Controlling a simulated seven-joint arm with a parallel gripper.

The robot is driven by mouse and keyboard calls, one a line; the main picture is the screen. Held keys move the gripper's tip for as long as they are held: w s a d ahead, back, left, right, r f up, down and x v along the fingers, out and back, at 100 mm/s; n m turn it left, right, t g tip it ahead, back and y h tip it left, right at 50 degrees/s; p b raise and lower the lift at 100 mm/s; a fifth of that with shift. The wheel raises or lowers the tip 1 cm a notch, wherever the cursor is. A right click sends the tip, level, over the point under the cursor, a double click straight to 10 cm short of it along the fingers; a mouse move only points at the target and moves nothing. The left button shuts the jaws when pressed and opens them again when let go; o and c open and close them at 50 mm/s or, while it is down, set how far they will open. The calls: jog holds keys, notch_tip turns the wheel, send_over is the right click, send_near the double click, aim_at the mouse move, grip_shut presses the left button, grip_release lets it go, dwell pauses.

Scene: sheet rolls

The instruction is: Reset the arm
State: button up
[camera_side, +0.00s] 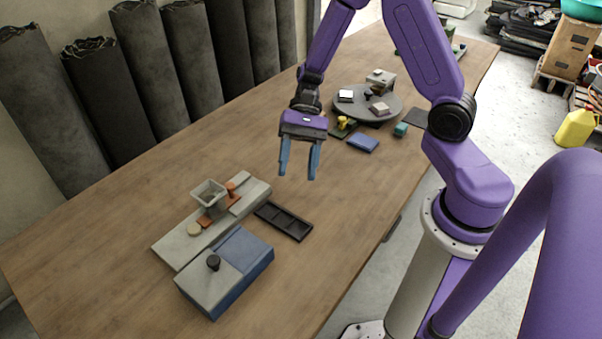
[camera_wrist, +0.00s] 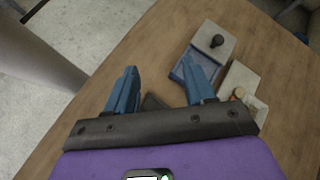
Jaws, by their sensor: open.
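My purple arm reaches over the wooden table (camera_side: 130,230). My gripper (camera_side: 299,175) has two blue fingers that point down, spread apart with nothing between them. It hangs above the table, between the round grey turntable and the grey and blue box. In the wrist view my gripper (camera_wrist: 160,85) also shows its fingers apart and empty. The black tray (camera_wrist: 155,103) shows partly between and behind them there.
A grey board (camera_side: 165,247) carries a square hopper (camera_side: 208,193) and orange parts. A blue box (camera_side: 245,250) with a black knob and a black compartment tray (camera_side: 284,221) lie near it. The turntable (camera_side: 388,108) holds small blocks. Dark sheet rolls (camera_side: 100,95) stand along the wall.

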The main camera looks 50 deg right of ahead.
jog(key=s+d+r+n+t+h, duration=0.1)
jog(key=s+r+n+h, duration=0.3)
jog(key=s+n, duration=0.4)
jog(key=s+d+r+n+t+h, duration=0.1)
jog(key=s+r+n+t+h, duration=0.2)
jog(key=s+n, duration=0.5)
jog(key=n+t+h, duration=0.1)
jog(key=n, duration=0.4)
jog(key=shift+s+d+r+h, duration=0.25)
jog(key=shift+d+r+h, duration=0.1)
jog(key=shift+r+h, duration=0.05)
